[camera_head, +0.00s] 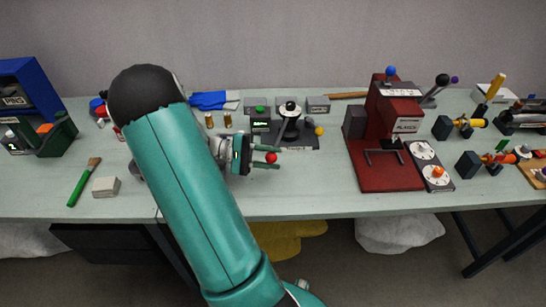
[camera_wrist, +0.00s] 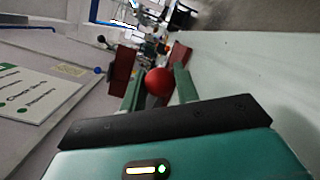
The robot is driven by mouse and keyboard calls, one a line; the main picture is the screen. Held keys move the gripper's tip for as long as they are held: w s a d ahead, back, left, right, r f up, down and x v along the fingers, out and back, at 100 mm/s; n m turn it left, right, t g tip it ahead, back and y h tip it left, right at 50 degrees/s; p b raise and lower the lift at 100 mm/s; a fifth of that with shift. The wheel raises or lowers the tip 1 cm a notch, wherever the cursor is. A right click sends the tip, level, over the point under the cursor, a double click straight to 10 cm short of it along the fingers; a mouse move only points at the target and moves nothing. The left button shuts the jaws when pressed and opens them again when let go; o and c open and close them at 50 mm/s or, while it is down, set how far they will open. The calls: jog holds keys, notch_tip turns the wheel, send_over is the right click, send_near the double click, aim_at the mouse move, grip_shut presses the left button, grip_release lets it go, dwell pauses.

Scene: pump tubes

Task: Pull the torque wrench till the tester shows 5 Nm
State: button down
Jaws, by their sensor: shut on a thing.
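The tester (camera_head: 300,140) is a dark plate on the bench with a round black-topped head. A small display box (camera_head: 261,126) at its left has a green lit screen; its reading is too small to make out. The torque wrench (camera_head: 282,130) shows as a grey bar running from the head down towards my gripper. My gripper (camera_head: 268,158) is at the front of the tester, its fingers shut on a red ball (camera_head: 271,157), which looks like the wrench's end knob. The ball also shows between the green fingers in the wrist view (camera_wrist: 159,82).
A red press (camera_head: 385,155) stands right of the tester, with a dial panel (camera_head: 430,165) beside it. Two brass pieces (camera_head: 218,121) and blue gloves (camera_head: 213,100) lie behind my arm. A yellow ball (camera_head: 319,131) is at the tester's right.

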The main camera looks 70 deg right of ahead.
jog(key=shift+w, duration=0.25)
dwell(0.3)
jog(key=c, duration=1.1)
grip_release()
jog(key=v, duration=1.3)
jog(key=shift+w+d, duration=0.1)
jog(key=shift+w, duration=0.3)
